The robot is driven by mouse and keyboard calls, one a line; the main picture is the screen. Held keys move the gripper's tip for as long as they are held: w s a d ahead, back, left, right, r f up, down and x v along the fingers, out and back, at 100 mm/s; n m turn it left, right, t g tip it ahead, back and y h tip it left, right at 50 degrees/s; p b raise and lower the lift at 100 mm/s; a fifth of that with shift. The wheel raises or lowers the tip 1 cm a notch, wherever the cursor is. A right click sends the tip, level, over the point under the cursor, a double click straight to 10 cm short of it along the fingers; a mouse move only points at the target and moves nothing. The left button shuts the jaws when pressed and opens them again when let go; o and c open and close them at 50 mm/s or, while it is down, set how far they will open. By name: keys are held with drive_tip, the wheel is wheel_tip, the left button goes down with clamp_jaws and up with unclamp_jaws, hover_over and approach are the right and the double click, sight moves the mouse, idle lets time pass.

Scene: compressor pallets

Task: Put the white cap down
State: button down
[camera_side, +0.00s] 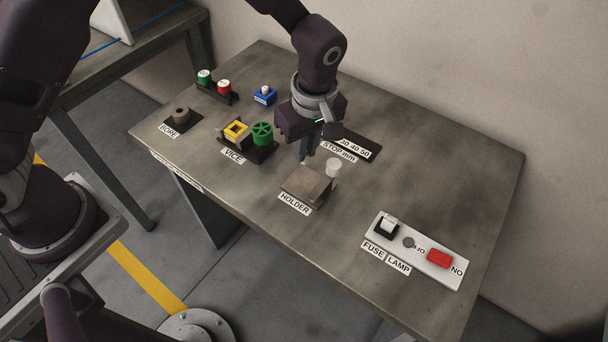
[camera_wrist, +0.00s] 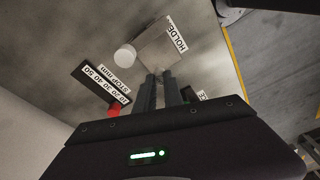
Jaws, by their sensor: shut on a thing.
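The white cap (camera_side: 334,168) is a small cylinder beside the back right corner of the grey metal holder block (camera_side: 308,186). In the wrist view the white cap (camera_wrist: 125,55) lies left of the holder block (camera_wrist: 168,46), clear of my fingers. My gripper (camera_side: 306,159) points down at the block's back edge. In the wrist view its fingers (camera_wrist: 164,76) are close together near the block's corner, with a narrow gap between them. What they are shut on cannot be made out. Whether the fingertips touch the block is unclear.
Behind my gripper lies the dark stop scale (camera_side: 352,143). To the left are the vice (camera_side: 262,152) with yellow and green parts, a blue block (camera_side: 265,96) and the bore piece (camera_side: 181,117). The fuse and lamp panel (camera_side: 418,252) is front right. The table's right side is clear.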

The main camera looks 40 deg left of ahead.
sight(306, 164)
wheel_tip(306, 164, down, 7)
drive_tip(key=shift+f, duration=0.2)
drive_tip(key=shift+a, duration=0.1)
drive_tip(key=c, duration=1.5)
unclamp_jaws()
drive_tip(key=shift+f, duration=0.1)
drive_tip(key=shift+o, duration=0.2)
wheel_tip(306, 164, up, 12)
drive_tip(key=d, duration=0.1)
drive_tip(key=shift+s+d, duration=0.3)
drive_tip(key=shift+d, duration=0.05)
